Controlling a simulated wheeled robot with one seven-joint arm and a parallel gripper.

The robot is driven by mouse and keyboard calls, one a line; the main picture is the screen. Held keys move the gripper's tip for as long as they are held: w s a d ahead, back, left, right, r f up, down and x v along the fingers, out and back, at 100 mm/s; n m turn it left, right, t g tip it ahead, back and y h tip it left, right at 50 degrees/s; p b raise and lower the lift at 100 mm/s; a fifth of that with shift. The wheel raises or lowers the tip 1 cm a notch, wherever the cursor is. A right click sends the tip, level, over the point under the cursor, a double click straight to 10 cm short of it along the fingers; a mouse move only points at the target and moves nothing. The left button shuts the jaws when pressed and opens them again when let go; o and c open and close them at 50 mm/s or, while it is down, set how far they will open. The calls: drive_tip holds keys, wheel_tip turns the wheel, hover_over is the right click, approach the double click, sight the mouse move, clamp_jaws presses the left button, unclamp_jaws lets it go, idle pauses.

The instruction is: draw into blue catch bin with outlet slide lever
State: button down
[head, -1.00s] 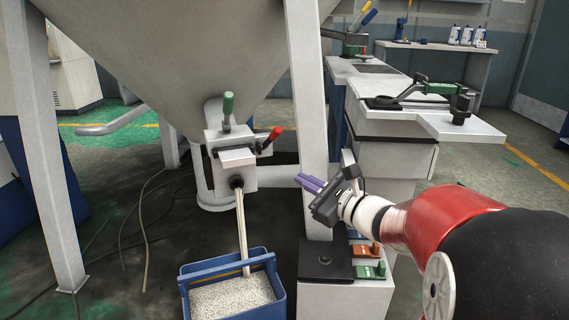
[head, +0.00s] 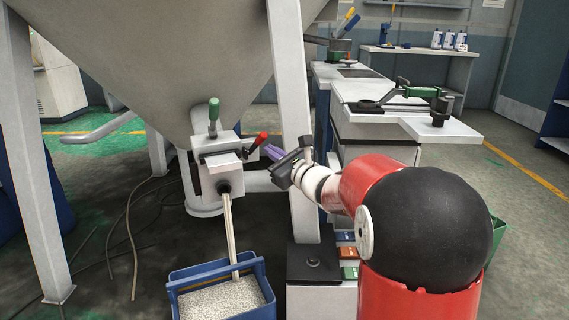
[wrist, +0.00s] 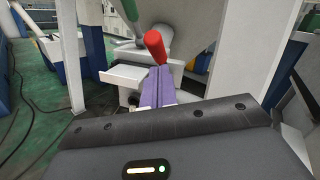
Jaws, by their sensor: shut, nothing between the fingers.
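The outlet block (head: 216,165) sits under the grey hopper, with a green-handled lever (head: 213,114) upright on top and a red-handled lever (head: 259,141) at its right side. Which of them is the slide lever I cannot tell. A pale stream (head: 230,228) runs from the outlet nozzle into the blue catch bin (head: 190,278), which holds whitish granules. My gripper (head: 271,153) has its purple fingers shut and empty, close to the red handle. In the wrist view the red handle (wrist: 155,45) stands just beyond the fingertips (wrist: 158,80); contact is unclear.
A pale frame leg (head: 293,120) stands close by my gripper and wrist. A workbench (head: 420,127) with a green-handled tool is at the right. Small coloured trays (head: 348,254) lie near the leg's foot. Hoses lie on the floor at left.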

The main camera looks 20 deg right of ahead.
drive_tip(key=shift+w+a+r, duration=0.2)
drive_tip(key=shift+r, duration=0.15)
drive_tip(key=shift+r, duration=0.1)
